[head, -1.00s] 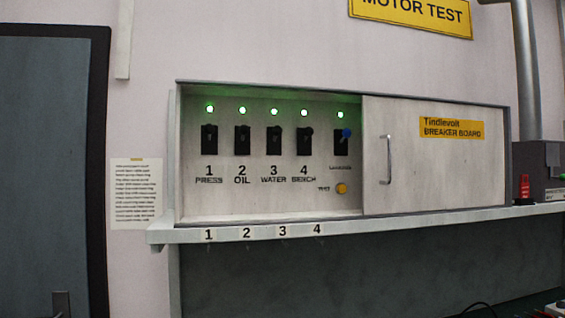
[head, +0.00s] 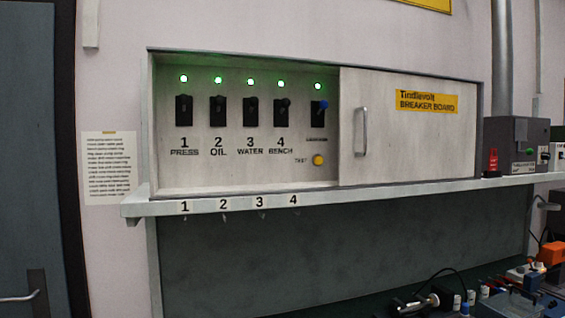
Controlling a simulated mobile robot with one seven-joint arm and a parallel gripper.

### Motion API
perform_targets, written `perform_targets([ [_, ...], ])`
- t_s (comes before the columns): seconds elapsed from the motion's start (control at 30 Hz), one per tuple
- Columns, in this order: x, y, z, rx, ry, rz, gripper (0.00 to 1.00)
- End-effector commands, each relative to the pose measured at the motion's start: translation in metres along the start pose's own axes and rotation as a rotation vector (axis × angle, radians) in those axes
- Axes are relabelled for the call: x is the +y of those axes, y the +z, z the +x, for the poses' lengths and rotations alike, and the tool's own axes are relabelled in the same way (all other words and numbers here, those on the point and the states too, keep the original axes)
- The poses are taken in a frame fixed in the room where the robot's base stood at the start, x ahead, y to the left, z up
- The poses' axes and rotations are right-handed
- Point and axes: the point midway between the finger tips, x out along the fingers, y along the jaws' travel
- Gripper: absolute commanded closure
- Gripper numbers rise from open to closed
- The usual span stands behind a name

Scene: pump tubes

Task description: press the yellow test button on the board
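The breaker board (head: 410,145) is a pale cabinet on a shelf, with its sliding door over the right half and its left half open. The yellow test button (head: 318,160) is a small round knob at the lower right of the open panel, beside the word TEST and just left of the door's edge. Several black breakers sit to the left, labelled PRESS, OIL, WATER and BENCH, with green lights lit above all the switches. My gripper is not in view.
The shelf (head: 340,197) runs under the board, with small hooks below numbered tags. A red item (head: 493,160) and a grey box (head: 518,145) stand right of the board. Tools and cables lie on a dark bench at lower right. A blue-grey door (head: 25,180) is at left.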

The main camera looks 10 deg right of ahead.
Motion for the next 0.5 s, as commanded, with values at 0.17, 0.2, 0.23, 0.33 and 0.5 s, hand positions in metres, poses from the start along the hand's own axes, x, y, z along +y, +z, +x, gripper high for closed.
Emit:
perform_targets([
  [0.17, 0.0000, 0.0000, 0.0000, 0.000, 0.000, 0.000, 1.00],
  [0.2, 0.0000, 0.0000, 0.0000, 0.000, 0.000, 0.000, 1.00],
  [0.23, 0.0000, 0.0000, 0.0000, 0.000, 0.000, 0.000, 1.00],
  [0.33, 0.0000, 0.0000, 0.0000, 0.000, 0.000, 0.000, 1.00],
  [0.5, 0.0000, 0.0000, 0.0000, 0.000, 0.000, 0.000, 1.00],
])
